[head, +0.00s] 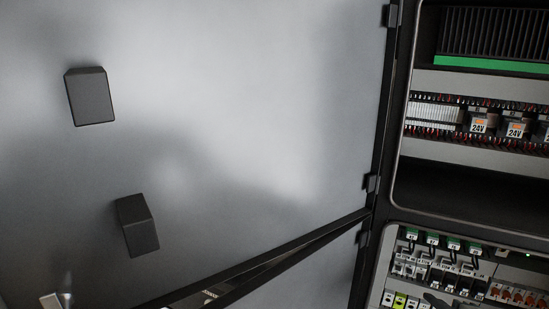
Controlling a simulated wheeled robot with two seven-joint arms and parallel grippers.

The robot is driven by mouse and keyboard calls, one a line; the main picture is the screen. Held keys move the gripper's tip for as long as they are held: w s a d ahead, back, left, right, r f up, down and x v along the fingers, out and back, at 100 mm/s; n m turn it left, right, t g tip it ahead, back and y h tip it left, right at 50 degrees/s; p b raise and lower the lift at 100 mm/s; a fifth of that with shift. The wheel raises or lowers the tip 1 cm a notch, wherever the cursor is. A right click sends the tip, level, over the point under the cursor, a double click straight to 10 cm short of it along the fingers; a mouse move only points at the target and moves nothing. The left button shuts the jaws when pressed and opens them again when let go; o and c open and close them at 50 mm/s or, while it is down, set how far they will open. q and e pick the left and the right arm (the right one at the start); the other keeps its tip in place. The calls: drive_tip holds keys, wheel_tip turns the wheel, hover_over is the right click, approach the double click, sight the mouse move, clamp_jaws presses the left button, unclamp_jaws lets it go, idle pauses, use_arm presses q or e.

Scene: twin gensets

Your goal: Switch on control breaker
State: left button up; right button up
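The open cabinet's lower bay (455,270) shows at the lower right, cut off by the frame's bottom edge. It holds a row of small modules with green tops (432,239) and, below them, a row of white and dark breaker-like devices (440,272). Which one is the control breaker, and its switch position, cannot be made out. A dark shape (437,300) lies across the bottom of this bay; what it is cannot be told. Neither of my grippers can be made out.
A large grey door panel (230,110) fills the left and middle, carrying two dark blocks (91,97) (137,226). Black door edges (275,262) run along the bottom. The upper bay (478,105) holds 24V-labelled units (479,124) and a finned black unit (495,35).

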drive_tip(key=s+a+f+m+g+y, duration=0.1)
drive_tip(key=s+a+f+m+g, duration=0.45)
drive_tip(key=s+a+f, duration=0.55)
drive_tip(key=s+a+f+m+g+y, duration=0.1)
drive_tip(key=s+a+f+m+g, duration=0.45)
drive_tip(key=s+f, duration=0.85)
wheel_tip(320, 180, down, 30)
drive_tip(key=s+a+b, duration=0.1)
drive_tip(key=s+b, duration=0.1)
drive_tip(key=b, duration=0.3)
use_arm(q)
wheel_tip(320, 180, down, 10)
drive_tip(key=b, duration=0.5)
use_arm(e)
drive_tip(key=s+d+f, duration=0.1)
drive_tip(key=s+f, duration=0.8)
drive_tip(key=f, duration=0.2)
drive_tip(key=s+d+f, duration=0.2)
drive_tip(key=s+f, duration=0.7)
drive_tip(key=f, duration=0.3)
drive_tip(key=shift+s+f+g, duration=0.15)
drive_tip(key=shift+s+g, duration=0.15)
drive_tip(key=shift+g, duration=0.1)
use_arm(q)
drive_tip(key=shift+c, duration=0.3)
